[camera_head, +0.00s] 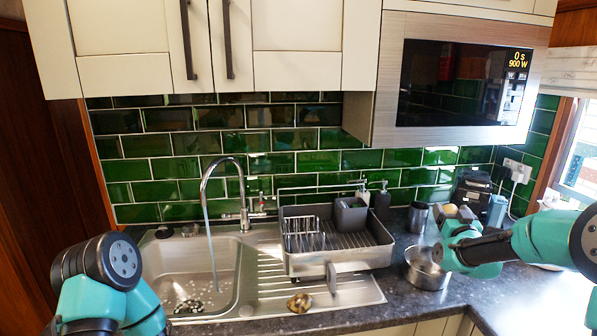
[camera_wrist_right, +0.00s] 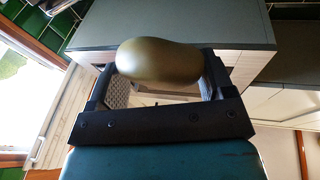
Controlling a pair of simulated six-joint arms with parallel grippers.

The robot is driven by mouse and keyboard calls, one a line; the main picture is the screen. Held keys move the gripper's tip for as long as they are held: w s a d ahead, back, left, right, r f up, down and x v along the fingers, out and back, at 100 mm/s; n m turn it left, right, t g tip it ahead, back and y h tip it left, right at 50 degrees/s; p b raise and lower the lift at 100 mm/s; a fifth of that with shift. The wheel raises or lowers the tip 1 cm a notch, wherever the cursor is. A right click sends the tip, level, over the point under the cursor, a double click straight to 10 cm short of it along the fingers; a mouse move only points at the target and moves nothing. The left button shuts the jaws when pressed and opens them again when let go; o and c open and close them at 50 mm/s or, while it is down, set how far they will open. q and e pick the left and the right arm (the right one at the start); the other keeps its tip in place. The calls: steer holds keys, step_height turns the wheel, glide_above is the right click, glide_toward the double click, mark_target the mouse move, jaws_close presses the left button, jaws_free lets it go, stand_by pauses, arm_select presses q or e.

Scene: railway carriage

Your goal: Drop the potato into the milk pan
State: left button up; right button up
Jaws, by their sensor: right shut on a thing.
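My right gripper (camera_head: 459,220) is shut on the potato, near the milk pan. In the right wrist view the potato (camera_wrist_right: 158,60) is a smooth olive-brown oval between the two dark fingers (camera_wrist_right: 158,88), clear of any surface. In the head view the hold is small and hard to make out. The milk pan (camera_head: 425,270) is a small round metal pan on the dark worktop, below the right gripper and partly covered by my right arm. My left arm shows at the lower left, but its gripper is out of view.
A dish rack (camera_head: 345,262) stands on the drainer left of the pan, holding a grey caddy (camera_head: 350,214). A brown mottled object (camera_head: 300,303) lies on the drainer front. The sink (camera_head: 190,275) has a tall tap (camera_head: 241,190). A metal cup (camera_head: 418,217) stands behind the pan. A microwave (camera_head: 455,80) hangs above.

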steer(key=shift+w+a, duration=0.3)
steer(key=shift+a, duration=0.15)
steer(key=shift+d, duration=0.1)
steer(key=shift+f, duration=0.1)
steer(key=shift+f, duration=2.9)
steer(key=o, duration=1)
steer(key=shift+c, duration=0.2)
steer(key=shift+s, duration=0.1)
